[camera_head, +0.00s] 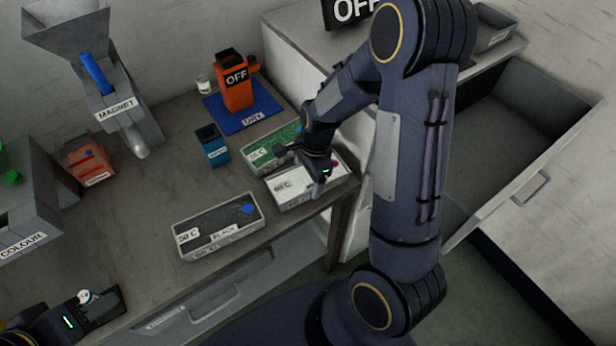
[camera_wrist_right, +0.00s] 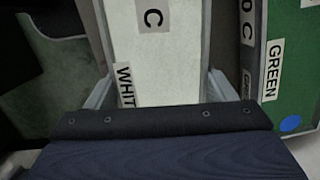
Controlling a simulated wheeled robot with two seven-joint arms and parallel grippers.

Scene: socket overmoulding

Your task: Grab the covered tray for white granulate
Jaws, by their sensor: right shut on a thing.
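The white granulate tray (camera_head: 292,197) stands at the table's right front edge, with a label at its front end. In the right wrist view its white top (camera_wrist_right: 178,75) carries "WHITE" and "C" labels; I cannot tell whether that surface is a cover. My right gripper (camera_head: 318,182) is shut on this tray, with one finger along each long side in the wrist view. My left gripper (camera_head: 95,302) is at the lower left, away from the trays; its jaws are too unclear to read.
A green tray (camera_head: 258,155) stands close behind the white one. A black tray (camera_head: 205,243) is at the table's front. An orange machine (camera_head: 234,90) on a blue mat, a small blue box (camera_head: 214,150) and the magnet hopper (camera_head: 115,112) stand behind. An open drawer (camera_head: 500,150) is right.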

